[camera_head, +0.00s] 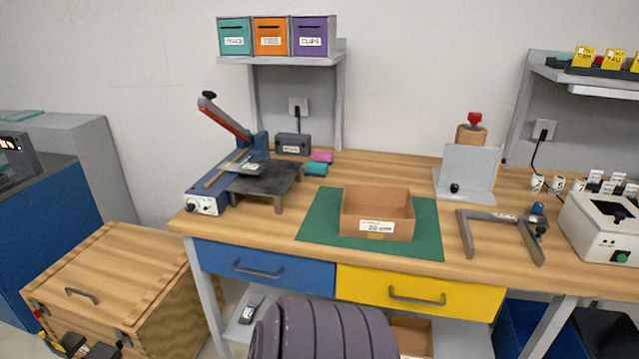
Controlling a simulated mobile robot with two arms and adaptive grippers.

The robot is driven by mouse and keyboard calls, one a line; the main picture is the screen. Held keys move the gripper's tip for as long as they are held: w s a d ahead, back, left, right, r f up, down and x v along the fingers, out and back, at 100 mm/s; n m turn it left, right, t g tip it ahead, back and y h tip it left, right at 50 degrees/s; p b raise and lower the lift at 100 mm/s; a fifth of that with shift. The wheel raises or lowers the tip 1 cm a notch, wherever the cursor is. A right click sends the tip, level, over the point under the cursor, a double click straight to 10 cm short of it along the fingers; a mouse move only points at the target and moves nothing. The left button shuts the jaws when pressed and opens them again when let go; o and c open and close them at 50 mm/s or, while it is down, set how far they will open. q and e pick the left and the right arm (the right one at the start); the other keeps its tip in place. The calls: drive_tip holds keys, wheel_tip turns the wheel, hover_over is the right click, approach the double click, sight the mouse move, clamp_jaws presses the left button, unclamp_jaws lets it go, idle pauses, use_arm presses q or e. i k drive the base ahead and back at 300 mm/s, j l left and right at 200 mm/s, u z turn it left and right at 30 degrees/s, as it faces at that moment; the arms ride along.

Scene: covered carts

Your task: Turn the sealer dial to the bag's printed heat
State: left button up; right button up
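The device that looks like the sealer (207,186) stands at the left end of the wooden bench, blue with a raised orange-red arm (225,119). Its white front panel (204,205) carries a small dark dial (192,207); its marks and setting are too small to read. A small grey and dark packet (249,169), possibly the bag, lies at the sealer beside a dark metal platform (266,183). I cannot read any print on it.
An open cardboard box (377,203) sits on a green mat (425,232) mid-bench. A white machine with a green knob (621,256) stands at the right end. A wooden chest (125,262) is at lower left. A ribbed purple-grey thing (320,330) fills the bottom centre.

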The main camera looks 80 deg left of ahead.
sight(190, 206)
drive_tip(key=u, duration=3.5)
